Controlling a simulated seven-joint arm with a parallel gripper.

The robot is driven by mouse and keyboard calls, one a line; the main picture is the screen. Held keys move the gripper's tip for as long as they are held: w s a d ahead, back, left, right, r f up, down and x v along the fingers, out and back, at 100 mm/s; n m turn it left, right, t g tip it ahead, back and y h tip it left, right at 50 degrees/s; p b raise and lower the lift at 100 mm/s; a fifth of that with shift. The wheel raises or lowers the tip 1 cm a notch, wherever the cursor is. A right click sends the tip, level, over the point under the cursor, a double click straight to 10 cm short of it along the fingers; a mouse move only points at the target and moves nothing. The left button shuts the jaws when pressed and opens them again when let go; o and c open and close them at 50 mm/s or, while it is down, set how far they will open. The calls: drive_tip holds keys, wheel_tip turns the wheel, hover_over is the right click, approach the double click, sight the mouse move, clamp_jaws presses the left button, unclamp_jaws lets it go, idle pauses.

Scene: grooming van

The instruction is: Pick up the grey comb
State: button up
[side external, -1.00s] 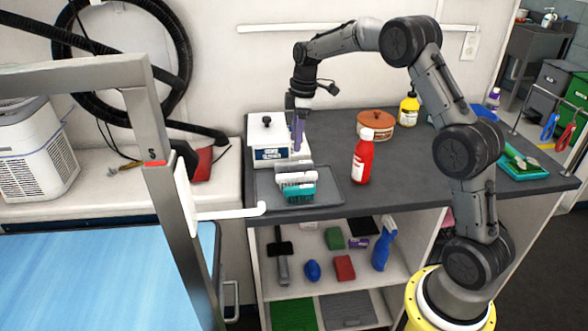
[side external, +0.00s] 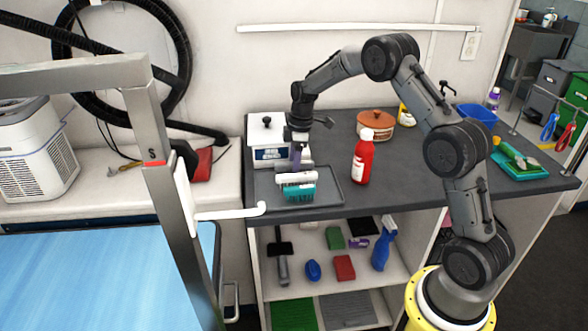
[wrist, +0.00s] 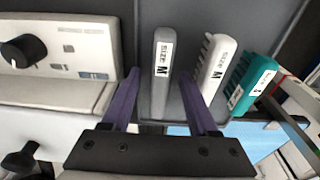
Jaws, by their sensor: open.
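The grey comb (wrist: 161,75), with a "SIZE M" label on its spine, stands on edge between my gripper's two purple fingers in the wrist view. My gripper (wrist: 159,82) is open, with a visible gap on each side of the comb. In the side external view my gripper (side external: 298,157) is low over the back of the dark tray (side external: 331,188). The grey comb is mostly hidden there behind the gripper and the white comb.
A white "SIZE M" comb (wrist: 213,65) stands close beside the right finger, with a teal comb (wrist: 250,85) beyond it. A white box with a black knob (side external: 266,130) stands behind the tray. A red bottle (side external: 363,158) stands to the right.

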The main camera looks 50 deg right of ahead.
drive_tip(key=shift+c, duration=0.2)
clamp_jaws()
drive_tip(key=shift+r, duration=0.1)
